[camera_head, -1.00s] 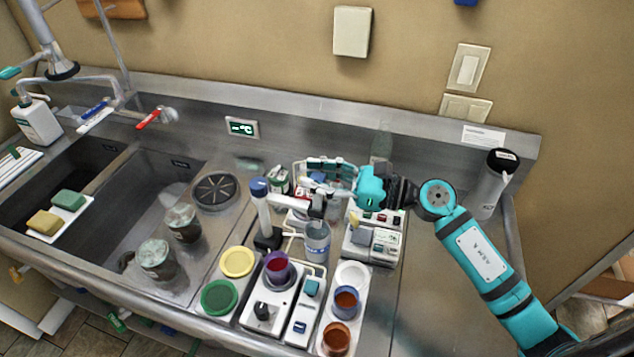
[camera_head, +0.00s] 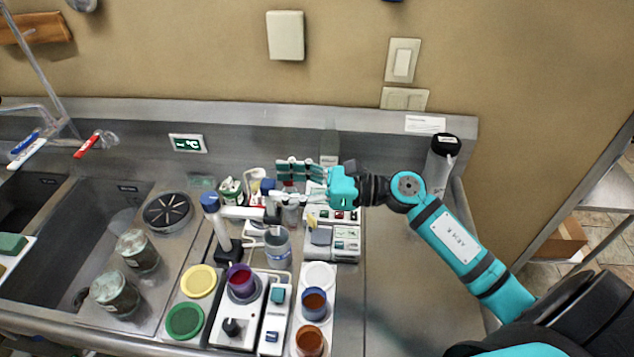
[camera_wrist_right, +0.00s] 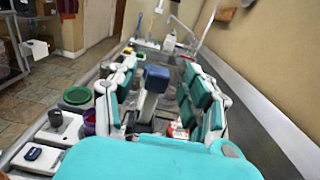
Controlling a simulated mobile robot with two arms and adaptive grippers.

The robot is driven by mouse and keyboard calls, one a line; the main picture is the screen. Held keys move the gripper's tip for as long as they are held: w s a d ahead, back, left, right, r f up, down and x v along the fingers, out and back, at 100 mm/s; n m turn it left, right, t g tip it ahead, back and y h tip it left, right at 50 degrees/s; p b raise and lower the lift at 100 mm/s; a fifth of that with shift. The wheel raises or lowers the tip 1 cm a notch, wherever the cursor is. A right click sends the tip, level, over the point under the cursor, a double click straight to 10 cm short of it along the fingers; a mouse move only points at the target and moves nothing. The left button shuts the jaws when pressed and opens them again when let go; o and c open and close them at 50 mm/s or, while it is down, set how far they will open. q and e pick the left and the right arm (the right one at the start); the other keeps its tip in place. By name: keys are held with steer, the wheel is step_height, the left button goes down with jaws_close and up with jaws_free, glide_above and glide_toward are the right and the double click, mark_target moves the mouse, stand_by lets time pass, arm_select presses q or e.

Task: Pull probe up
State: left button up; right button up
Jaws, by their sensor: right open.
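A stand with a blue-topped post (camera_head: 210,202) and a pale side arm (camera_head: 243,212) rises among the instruments. A clear vessel (camera_head: 277,246) stands beneath the arm's right end. I cannot clearly make out a separate probe; the gripper and clutter partly hide that spot. My right gripper (camera_head: 285,183) is open, its teal fingers pointing left, behind and above the clear vessel. In the right wrist view the blue-topped post (camera_wrist_right: 156,78) shows between the spread fingers of the gripper (camera_wrist_right: 160,68), apart from them and farther off. My left gripper is not in view.
Purple (camera_head: 241,281), blue (camera_head: 314,302) and brown (camera_head: 309,341) cups stand in front. Yellow (camera_head: 198,281) and green (camera_head: 185,320) lids lie at the left. A white instrument (camera_head: 346,240) is right of the vessel. Steel counter at the right is clear; a tall grey cylinder (camera_head: 440,160) stands behind.

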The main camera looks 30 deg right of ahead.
steer(key=v, duration=0.8)
steer(key=shift+s+d, duration=0.2)
stand_by(0.9)
